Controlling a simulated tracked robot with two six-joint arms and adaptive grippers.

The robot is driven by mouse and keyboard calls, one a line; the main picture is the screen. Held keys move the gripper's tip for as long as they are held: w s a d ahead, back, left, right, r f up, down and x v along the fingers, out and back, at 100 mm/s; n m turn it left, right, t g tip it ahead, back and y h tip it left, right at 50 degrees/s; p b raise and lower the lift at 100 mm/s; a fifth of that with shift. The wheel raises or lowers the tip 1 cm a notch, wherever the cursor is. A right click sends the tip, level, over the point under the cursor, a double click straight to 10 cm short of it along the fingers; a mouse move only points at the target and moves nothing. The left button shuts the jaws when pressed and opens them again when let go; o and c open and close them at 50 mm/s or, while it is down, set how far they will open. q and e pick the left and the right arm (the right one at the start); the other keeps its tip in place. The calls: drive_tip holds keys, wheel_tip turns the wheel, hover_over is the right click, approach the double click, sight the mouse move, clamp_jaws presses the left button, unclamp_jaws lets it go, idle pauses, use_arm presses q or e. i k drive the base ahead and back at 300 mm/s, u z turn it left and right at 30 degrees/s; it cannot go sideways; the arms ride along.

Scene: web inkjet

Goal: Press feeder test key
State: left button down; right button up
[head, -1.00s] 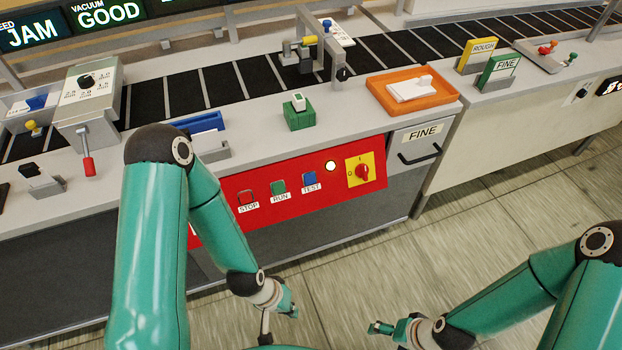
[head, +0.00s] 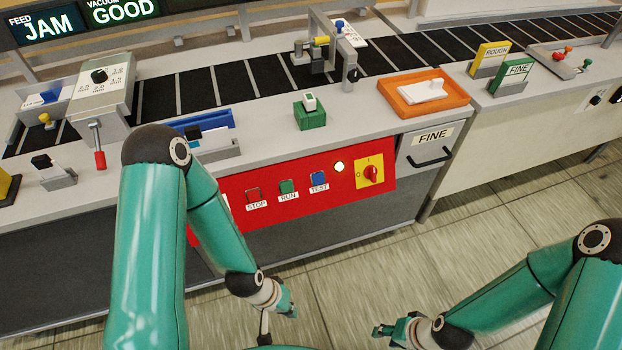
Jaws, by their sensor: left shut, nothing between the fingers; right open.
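The blue TEST key (head: 319,179) sits on the red control panel (head: 230,207) at the front of the machine. The green RUN key (head: 287,187) and the red STOP key (head: 253,195) are to its left. A lit white lamp (head: 339,167) and a red rotary switch (head: 371,174) on a yellow plate are to its right. My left gripper (head: 291,309) is shut and empty, below the panel and apart from it. My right gripper (head: 385,330) is open and empty over the floor, further right and lower.
The feed display reads JAM (head: 48,27) and the vacuum display reads GOOD (head: 123,10). On the counter are an orange tray (head: 460,98), a green block (head: 310,118) and a red-handled lever (head: 99,158). A drawer marked FINE (head: 430,152) is right of the panel. The floor in front is clear.

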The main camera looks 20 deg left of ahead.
sight(317, 179)
drive_tip(key=z, duration=0.6)
drive_tip(key=i, duration=0.2)
drive_tip(key=u, duration=2.55)
drive_tip(key=k, duration=0.1)
drive_tip(key=z, duration=0.1)
drive_tip(key=k, duration=1.2)
drive_tip(key=z, duration=1)
drive_tip(key=i, duration=1.15)
drive_tip(key=u, duration=0.25)
